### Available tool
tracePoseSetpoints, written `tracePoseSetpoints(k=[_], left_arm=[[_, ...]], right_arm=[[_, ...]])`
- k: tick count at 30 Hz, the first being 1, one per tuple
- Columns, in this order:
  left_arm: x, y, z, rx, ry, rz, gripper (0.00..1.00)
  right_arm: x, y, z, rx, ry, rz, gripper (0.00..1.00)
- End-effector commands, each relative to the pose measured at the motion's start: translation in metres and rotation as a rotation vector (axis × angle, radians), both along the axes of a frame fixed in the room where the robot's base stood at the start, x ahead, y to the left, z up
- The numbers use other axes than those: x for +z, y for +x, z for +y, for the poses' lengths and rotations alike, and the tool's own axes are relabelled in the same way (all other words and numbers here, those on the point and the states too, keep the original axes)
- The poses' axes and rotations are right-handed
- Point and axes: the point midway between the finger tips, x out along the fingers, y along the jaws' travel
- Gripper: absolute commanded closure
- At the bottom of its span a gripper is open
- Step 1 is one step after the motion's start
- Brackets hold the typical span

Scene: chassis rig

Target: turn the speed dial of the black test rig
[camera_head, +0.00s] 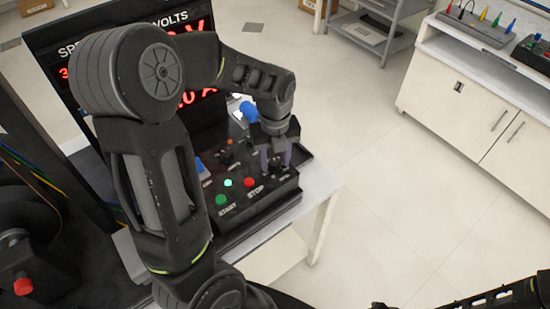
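The black test rig (262,202) stands on a white table, its control panel facing up. The panel carries a green START button (222,200), a red STOP button (249,183) and a small lit lamp (228,183). My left gripper (276,166) points down over the panel's right part, its two fingers apart and low near the surface. I cannot make out the speed dial; the spot between and under the fingers is dark and partly hidden. Whether the fingers touch anything is unclear. My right arm shows only at the bottom right edge; its gripper cannot be made out.
A display (75,50) with red digits stands behind, largely covered by my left arm. A blue part (249,111) sits beside the gripper. The white table (318,188) has a bare right edge. Open floor separates it from a cabinet (465,110) at the right.

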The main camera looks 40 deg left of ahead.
Motion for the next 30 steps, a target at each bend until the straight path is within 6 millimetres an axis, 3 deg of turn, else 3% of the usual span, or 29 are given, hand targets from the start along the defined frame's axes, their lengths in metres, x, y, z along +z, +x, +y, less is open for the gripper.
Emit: tracePoseSetpoints(k=[15, 30], left_arm=[[0.0004, 0.0001, 0.0, 0.0, 0.0, 0.0, 1.0], [0.0002, 0.0002, 0.0001, 0.05, 0.0, 0.0, 1.0]], right_arm=[[0.0001, 0.0001, 0.0, 0.0, 0.0, 0.0, 0.64], [-0.0011, 0.0002, 0.0001, 0.0, 0.0, 0.0, 0.64]])
